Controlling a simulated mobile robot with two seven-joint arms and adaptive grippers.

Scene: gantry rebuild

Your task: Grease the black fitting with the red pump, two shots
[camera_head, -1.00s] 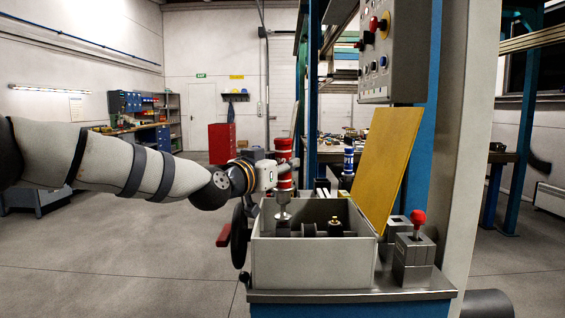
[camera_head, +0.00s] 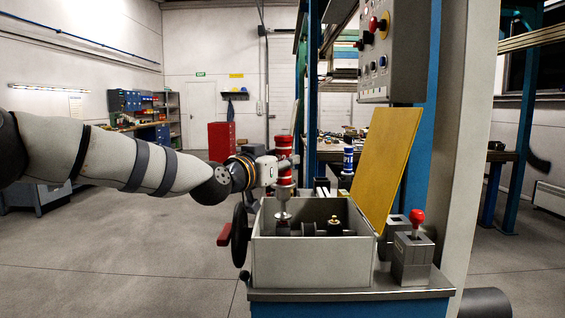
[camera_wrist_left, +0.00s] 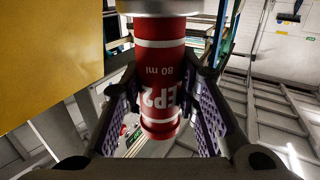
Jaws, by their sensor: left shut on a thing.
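My left gripper (camera_head: 281,172) is shut around the red pump (camera_head: 285,178). The pump stands upright over the left part of the open grey box (camera_head: 312,263), with its pale lower end (camera_head: 283,215) inside the box. In the left wrist view, my gripper's fingers (camera_wrist_left: 164,105) lie on both sides of the pump (camera_wrist_left: 160,70), whose label reads "EP2" and "80 ml". A dark fitting (camera_head: 308,229) sits in the box, right of the pump's lower end. A fitting with a brass top (camera_head: 334,228) stands further right. What lies directly under the pump is unclear. My right gripper is not in view.
A yellow panel (camera_head: 386,165) leans up behind the box. A blue pump (camera_head: 348,162) stands behind it. A grey block with a red knob (camera_head: 417,221) is at the right. A dark handwheel (camera_head: 240,235) is on the left side. A control box (camera_head: 395,55) hangs above.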

